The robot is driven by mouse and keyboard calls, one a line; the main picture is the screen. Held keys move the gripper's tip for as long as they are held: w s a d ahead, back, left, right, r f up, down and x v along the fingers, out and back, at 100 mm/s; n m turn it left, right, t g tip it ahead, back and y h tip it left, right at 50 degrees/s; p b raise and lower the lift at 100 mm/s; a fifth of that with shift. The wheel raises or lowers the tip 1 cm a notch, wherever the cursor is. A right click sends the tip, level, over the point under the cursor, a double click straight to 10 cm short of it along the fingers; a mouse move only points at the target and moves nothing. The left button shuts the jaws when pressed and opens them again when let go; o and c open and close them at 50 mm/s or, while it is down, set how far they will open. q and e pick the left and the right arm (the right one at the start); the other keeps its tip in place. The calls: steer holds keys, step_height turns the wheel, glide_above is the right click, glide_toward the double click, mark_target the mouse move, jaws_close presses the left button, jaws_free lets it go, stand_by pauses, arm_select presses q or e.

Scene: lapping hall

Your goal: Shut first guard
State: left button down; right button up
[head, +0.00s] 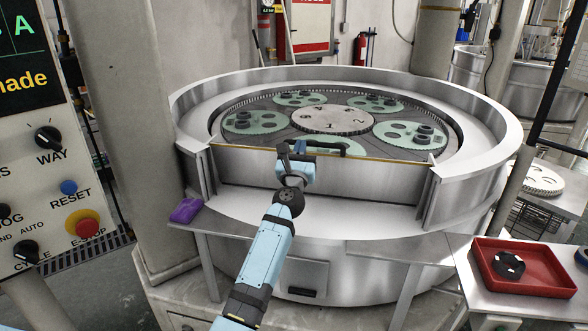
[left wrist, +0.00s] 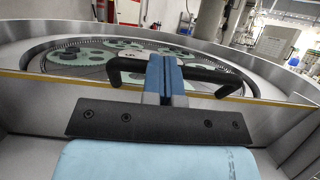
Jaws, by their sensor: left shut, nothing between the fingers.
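The guard (head: 345,165) is a metal panel with a yellow top edge, standing between two side posts at the front of the round lapping machine (head: 480,190). Its black handle (head: 328,146) sits along the top edge and also shows in the left wrist view (left wrist: 215,76). My left gripper (head: 300,150) is at the handle, with its blue fingers (left wrist: 164,78) closed together. The fingers cover the middle of the handle in the left wrist view; whether they touch it I cannot tell. My right gripper is not in view.
Toothed green carriers (head: 255,122) lie inside the machine around a numbered centre disc (head: 335,119). A purple cloth (head: 186,210) lies on the left ledge. A control panel (head: 50,200) stands at left. A red tray (head: 545,283) with a black part sits on the right table.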

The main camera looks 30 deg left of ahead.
arm_select(q)
steer(key=x, duration=0.3)
steer(key=shift+w+r+b, duration=0.1)
steer(key=shift+w+b, duration=0.15)
steer(key=shift+b, duration=0.1)
steer(key=shift+w+a+r, duration=0.2)
steer(key=shift+w+r, duration=0.05)
steer(key=shift+w, duration=0.2)
steer(key=shift+f, duration=0.2)
